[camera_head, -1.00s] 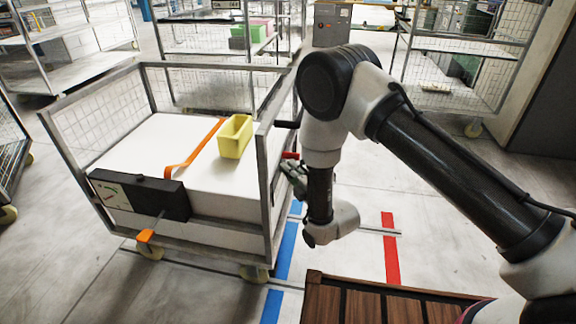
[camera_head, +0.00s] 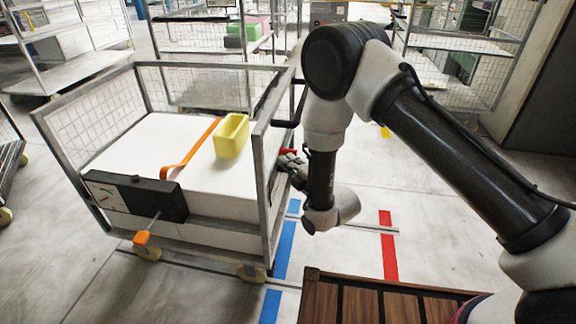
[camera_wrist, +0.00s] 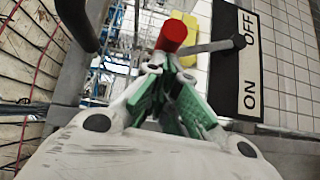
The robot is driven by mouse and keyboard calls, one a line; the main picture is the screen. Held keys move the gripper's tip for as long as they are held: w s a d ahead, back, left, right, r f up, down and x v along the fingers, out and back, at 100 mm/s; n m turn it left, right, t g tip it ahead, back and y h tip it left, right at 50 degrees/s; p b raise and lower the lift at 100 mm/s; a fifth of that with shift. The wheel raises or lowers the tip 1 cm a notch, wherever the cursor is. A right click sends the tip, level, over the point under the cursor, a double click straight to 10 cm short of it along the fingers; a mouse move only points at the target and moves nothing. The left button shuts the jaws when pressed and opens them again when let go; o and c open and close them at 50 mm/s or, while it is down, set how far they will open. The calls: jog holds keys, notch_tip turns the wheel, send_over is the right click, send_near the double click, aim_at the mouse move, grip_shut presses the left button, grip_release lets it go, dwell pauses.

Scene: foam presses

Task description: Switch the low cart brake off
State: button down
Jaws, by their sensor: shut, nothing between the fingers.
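The low cart (camera_head: 150,75) stands left of my arm, with a white block inside its frame. A red-knobbed lever (camera_head: 287,152) is at its right side. In the wrist view the red knob (camera_wrist: 172,36) sits at the end of a grey rod (camera_wrist: 205,47). The rod runs to a black mount beside OFF on the ON/OFF plate (camera_wrist: 250,75). My gripper (camera_head: 287,166) is beside the cart's right side, close below the knob. In the wrist view its green-padded fingers (camera_wrist: 168,65) are shut and empty, just below the knob; contact cannot be told.
A yellow bin (camera_head: 231,137) and an orange strap (camera_head: 190,152) lie on the white block. A black box (camera_head: 135,192) and an orange-tipped lever (camera_head: 141,239) are at the cart's front. A brown slatted surface (camera_head: 390,300) is below my arm. Wire-mesh carts stand behind.

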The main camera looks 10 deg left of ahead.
jog(key=w+r+m+g+h, duration=0.2)
jog(key=w+r+m+g, duration=0.1)
jog(key=w, duration=0.7)
jog(key=shift+w+r+m+g, duration=0.15)
jog(key=shift+r+m+g, duration=0.25)
jog(key=shift+r+g, duration=0.1)
jog(key=v, duration=1.2)
